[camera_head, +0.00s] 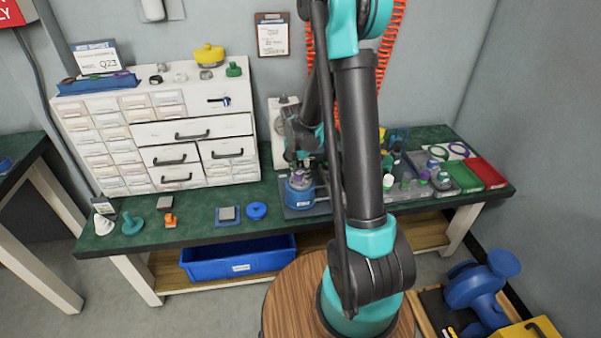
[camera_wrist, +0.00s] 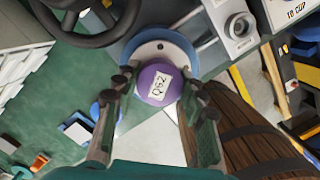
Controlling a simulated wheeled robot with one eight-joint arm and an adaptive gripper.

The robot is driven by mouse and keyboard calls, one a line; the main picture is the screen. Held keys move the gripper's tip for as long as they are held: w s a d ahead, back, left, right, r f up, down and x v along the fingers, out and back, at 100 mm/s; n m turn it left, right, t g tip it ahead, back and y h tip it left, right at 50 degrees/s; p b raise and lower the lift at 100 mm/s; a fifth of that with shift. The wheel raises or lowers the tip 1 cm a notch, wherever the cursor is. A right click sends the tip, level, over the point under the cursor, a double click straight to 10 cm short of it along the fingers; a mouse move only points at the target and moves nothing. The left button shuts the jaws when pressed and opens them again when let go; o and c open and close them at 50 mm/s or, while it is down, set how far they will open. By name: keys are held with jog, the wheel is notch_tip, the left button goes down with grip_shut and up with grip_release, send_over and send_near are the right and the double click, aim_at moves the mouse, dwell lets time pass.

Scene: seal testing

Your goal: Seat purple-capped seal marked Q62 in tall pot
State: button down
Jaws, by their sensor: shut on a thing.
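The seal's purple cap (camera_wrist: 172,91), with a white label reading Q62, sits between the two fingertips of my gripper (camera_wrist: 158,86) in the wrist view. The fingers are shut on its sides. Beyond the cap is the pale blue round rim of a blue pot (camera_wrist: 131,48). The cap lies over the near part of that rim. In the head view the purple cap (camera_head: 298,174) shows just above the blue pot (camera_head: 300,197), which stands on the green bench. My arm hides part of this area. I cannot tell how deep the seal sits in the pot.
A white drawer cabinet (camera_head: 190,130) stands left of the pot. A blue disc (camera_head: 257,210) lies on the bench nearby. A red tray (camera_head: 487,172) and several small capped parts are at right. A dark handwheel (camera_wrist: 92,36) is close to the gripper.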

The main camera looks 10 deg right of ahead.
jog(key=shift+f, duration=0.1)
jog(key=c, duration=0.8)
grip_release()
jog(key=r, duration=0.8)
jog(key=s+a+r, duration=0.1)
jog(key=r, duration=0.3)
jog(key=s+d+f+m+t, duration=0.1)
jog(key=s+m, duration=0.6)
jog(key=m, duration=0.1)
jog(key=s+d+f+m+t, duration=0.1)
jog(key=s+d+m, duration=0.1)
jog(key=s+m, duration=0.5)
jog(key=s+d+f+m+t+y, duration=0.1)
jog(key=s+d+f+m, duration=0.1)
jog(key=s+m, duration=0.5)
jog(key=shift+m, duration=2.1)
